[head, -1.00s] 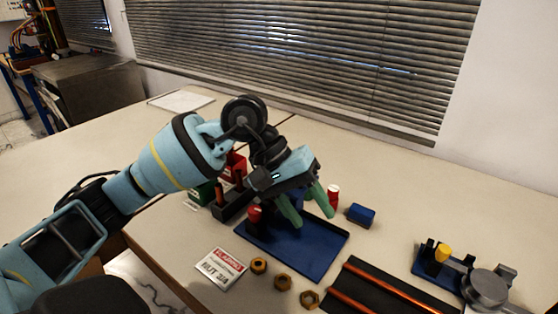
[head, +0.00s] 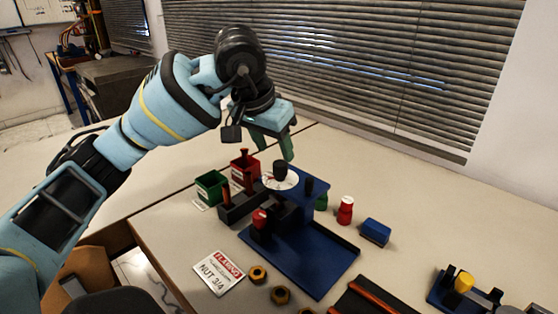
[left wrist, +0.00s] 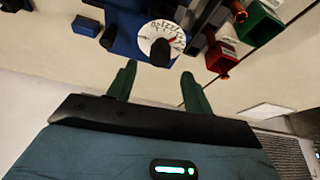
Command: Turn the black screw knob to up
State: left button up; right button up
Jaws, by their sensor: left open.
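The black screw knob (head: 280,170) stands on a white round dial (head: 287,182) at the top of the blue gauge rig (head: 315,190). In the left wrist view the knob (left wrist: 160,53) sits over the dial (left wrist: 146,38), which has printed marks and a red mark. My left gripper (head: 276,150) is open and empty, with green fingers, just above and behind the knob. In the left wrist view the open fingers (left wrist: 159,73) lie either side of the knob's line, seemingly short of it. I cannot tell where the knob points. My right gripper is not in view.
A blue base tray (head: 320,283) bears the rig and a red-topped knob (head: 260,217). Around it are a green bin (head: 211,186), a red bin (head: 243,166), a red bottle (head: 345,212), a blue block (head: 376,232) and a sign card (head: 218,272). The back right table is clear.

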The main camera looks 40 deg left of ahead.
aim_at(280, 163)
pick_arm(q)
jog(key=x, duration=0.4)
jog(key=shift+f, duration=0.2)
jog(key=shift+w+f, duration=0.1)
jog(key=c, duration=1)
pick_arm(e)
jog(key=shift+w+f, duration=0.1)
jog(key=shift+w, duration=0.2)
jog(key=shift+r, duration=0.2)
